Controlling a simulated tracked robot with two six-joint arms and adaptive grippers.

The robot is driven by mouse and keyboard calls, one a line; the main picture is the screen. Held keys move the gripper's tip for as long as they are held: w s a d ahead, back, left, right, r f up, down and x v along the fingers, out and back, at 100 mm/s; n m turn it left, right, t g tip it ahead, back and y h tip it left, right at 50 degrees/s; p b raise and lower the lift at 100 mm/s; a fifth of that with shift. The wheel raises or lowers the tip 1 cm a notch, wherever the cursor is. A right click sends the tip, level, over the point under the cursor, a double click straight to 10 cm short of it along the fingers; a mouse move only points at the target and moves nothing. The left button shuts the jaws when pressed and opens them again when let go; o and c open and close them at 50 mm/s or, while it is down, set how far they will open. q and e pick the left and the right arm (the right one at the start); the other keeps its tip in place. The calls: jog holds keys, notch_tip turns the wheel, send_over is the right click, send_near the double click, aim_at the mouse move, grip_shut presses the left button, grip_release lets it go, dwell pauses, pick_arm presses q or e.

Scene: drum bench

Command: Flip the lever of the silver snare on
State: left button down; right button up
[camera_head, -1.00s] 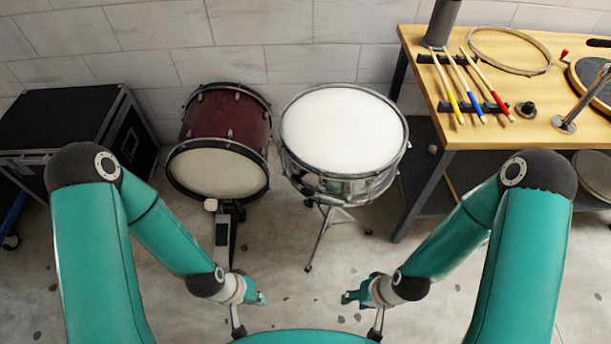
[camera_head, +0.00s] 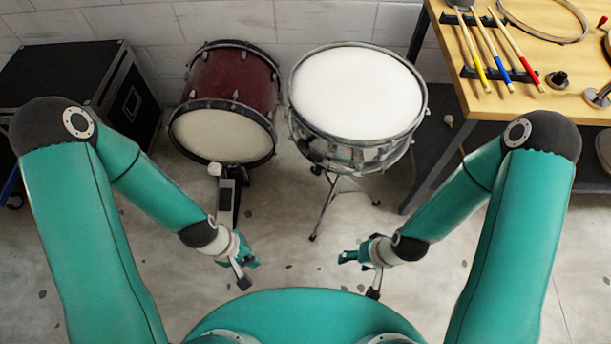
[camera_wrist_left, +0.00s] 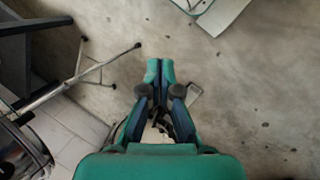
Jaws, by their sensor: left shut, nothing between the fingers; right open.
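The silver snare (camera_head: 357,92) stands on a tripod stand (camera_head: 340,200) right of centre, with a white head and a shiny chrome shell. I cannot make out its lever in these views. My left gripper (camera_head: 252,264) is low in front of the red bass drum, apart from the snare. In the left wrist view its two fingertips (camera_wrist_left: 160,70) are together with nothing between them. That view also shows part of a chrome drum (camera_wrist_left: 22,150) at the lower left. My right gripper (camera_head: 347,257) is below the snare, apart from it, and is open and empty.
A dark red bass drum (camera_head: 231,80) with a pedal (camera_head: 226,198) stands left of the snare. A black case (camera_head: 75,85) is at the far left. A wooden workbench (camera_head: 530,95) with drumsticks is at the right. The floor between the grippers is clear.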

pick_arm(q)
jog(key=w+d+f+n+t+h+b, duration=0.1)
jog(key=d+f+n+h+b, duration=0.15)
jog(key=n+b, duration=0.55)
jog(key=w+d+f+n+h+b, duration=0.1)
jog(key=d+n+h+b, duration=0.15)
jog(key=n+b, duration=0.6)
jog(key=w+a+r+n+t+h+b, duration=0.1)
jog(key=w+r+n+t+h+b, duration=0.4)
jog(key=w+r+n+t+b, duration=0.3)
notch_tip(320, 180, up, 4)
jog(key=n+t+b, duration=0.1)
jog(key=n+b, duration=0.2)
jog(key=b, duration=0.1)
jog(key=shift+w+n+t+h, duration=0.35)
jog(key=shift+t+h, duration=0.05)
pick_arm(e)
notch_tip(320, 180, down, 31)
